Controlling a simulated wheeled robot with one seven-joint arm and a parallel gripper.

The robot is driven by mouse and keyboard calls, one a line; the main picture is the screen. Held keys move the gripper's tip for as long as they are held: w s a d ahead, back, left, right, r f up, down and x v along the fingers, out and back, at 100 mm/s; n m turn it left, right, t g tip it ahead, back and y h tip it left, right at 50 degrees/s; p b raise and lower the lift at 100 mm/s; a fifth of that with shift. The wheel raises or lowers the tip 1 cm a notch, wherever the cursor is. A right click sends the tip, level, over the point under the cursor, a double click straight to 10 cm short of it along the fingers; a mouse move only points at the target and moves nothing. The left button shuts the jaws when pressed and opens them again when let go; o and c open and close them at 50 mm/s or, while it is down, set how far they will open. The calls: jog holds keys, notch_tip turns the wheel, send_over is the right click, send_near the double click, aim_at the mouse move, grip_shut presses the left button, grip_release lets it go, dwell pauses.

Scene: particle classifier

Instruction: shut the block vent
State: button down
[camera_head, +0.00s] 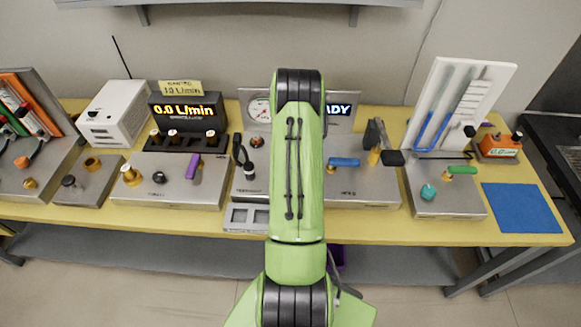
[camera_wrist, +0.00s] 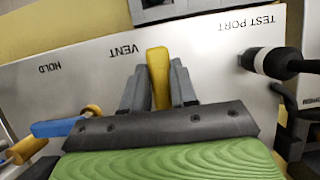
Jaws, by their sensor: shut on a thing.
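The block vent's yellow handle (camera_wrist: 158,72) stands beside the printed VENT label on a grey panel (camera_wrist: 215,50) in the wrist view. My gripper (camera_wrist: 157,86) has one dark finger on each side of this handle and is shut on it. The handle's lower end and its pivot are hidden by my gripper. In the head view my green arm hides both the vent handle and my gripper.
A blue handle (camera_wrist: 57,128) sits near the HOLD label; it also shows in the head view (camera_head: 345,162). A black plug (camera_wrist: 270,62) is at the TEST PORT. A gauge (camera_head: 259,110) and a READY display (camera_head: 339,110) stand behind. A blue mat (camera_head: 521,208) lies at right.

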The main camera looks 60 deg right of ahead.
jog(key=shift+d, duration=0.1)
jog(key=c, duration=0.9)
grip_release()
jog(key=p+v, duration=0.2)
jog(key=v, duration=1.3)
jog(key=shift+w+r+p, duration=0.1)
jog(key=shift+r+p, duration=0.3)
